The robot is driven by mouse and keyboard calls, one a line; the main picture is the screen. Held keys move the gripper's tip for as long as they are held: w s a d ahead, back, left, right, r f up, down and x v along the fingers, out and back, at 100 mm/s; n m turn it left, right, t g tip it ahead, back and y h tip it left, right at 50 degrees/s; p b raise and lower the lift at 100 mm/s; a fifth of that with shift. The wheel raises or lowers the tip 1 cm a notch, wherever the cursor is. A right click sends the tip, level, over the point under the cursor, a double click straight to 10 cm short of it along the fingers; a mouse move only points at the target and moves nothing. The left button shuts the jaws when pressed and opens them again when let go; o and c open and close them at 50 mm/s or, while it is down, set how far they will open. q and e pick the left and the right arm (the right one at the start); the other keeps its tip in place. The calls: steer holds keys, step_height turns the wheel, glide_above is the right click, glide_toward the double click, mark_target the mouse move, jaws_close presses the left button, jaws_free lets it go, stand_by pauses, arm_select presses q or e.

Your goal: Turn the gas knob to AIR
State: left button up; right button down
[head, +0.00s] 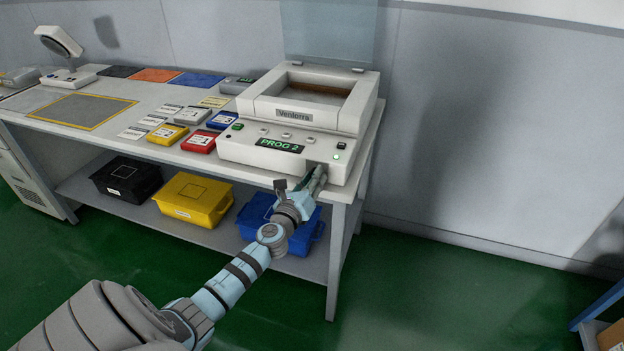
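The white Ventorra machine (345,120) stands at the right end of the bench, with its lid raised. Its sloped front panel has a green display reading PROG 2 (279,145), several small buttons and a lit green light at the right. I cannot make out the gas knob or its AIR mark; the gripper covers part of the lower right front. My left gripper (317,178) reaches up to that lower right front, its fingertips at or very near the panel. The fingers look close together, but whether they hold anything is hidden. My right gripper is out of view.
The bench (105,117) holds red (200,142), yellow (167,134) and blue (222,119) boxes and labelled cards left of the machine. Black, yellow and blue bins sit on the lower shelf.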

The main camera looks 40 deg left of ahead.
arm_select(q)
jaws_close()
steer(key=shift+f+n+b, duration=0.1)
steer(key=shift+n+b, duration=0.2)
steer(key=shift+n, duration=0.2)
steer(key=n+y+b, duration=0.1)
steer(key=n+b, duration=0.7)
steer(key=n, duration=0.9)
steer(key=shift+n, duration=0.4)
